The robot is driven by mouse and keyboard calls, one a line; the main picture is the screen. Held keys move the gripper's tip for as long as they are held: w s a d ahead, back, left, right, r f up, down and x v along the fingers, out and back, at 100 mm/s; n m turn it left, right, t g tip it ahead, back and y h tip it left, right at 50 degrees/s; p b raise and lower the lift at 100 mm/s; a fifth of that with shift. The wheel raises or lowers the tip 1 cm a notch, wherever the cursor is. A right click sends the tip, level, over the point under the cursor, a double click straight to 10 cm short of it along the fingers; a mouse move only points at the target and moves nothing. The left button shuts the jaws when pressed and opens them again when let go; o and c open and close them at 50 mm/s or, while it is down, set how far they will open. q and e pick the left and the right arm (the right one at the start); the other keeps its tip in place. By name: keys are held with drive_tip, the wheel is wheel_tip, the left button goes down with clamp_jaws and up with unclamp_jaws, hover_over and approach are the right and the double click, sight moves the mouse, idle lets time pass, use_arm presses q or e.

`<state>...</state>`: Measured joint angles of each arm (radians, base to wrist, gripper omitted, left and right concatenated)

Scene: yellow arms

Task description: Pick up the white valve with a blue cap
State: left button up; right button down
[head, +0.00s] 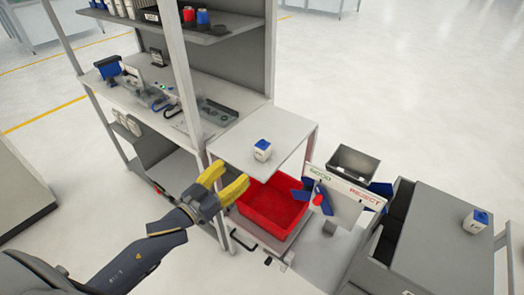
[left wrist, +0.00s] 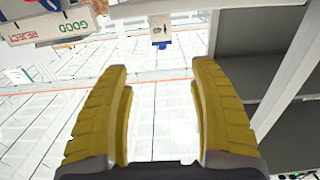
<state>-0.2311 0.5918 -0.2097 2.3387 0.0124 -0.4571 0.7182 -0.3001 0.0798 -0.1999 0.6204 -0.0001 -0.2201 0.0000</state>
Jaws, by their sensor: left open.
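A small white valve with a blue cap (head: 262,150) stands on a light grey shelf top (head: 236,146) near the middle of the head view. A similar white and blue one (head: 475,221) stands on the grey cabinet at the right. My left gripper (head: 232,180) has yellow fingers and is in front of the shelf top, apart from the valve. In the left wrist view the gripper (left wrist: 160,75) is open with nothing between its fingers. A white valve with a blue part (left wrist: 160,28) shows beyond the fingertips, at the top middle. My right gripper is not in view.
A red bin (head: 270,205) sits just right of and below the left gripper. A sign reading GOOD and REJECT (head: 345,187) stands right of it, beside a grey metal bin (head: 354,163). A shelf post (head: 180,70) rises left of the shelf top.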

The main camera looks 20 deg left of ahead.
sight(259, 148)
use_arm(q)
drive_tip(key=shift+x, duration=7.75)
drive_tip(key=shift+a+r, duration=0.1)
drive_tip(key=shift+c, duration=0.3)
drive_tip(key=c, duration=1.3)
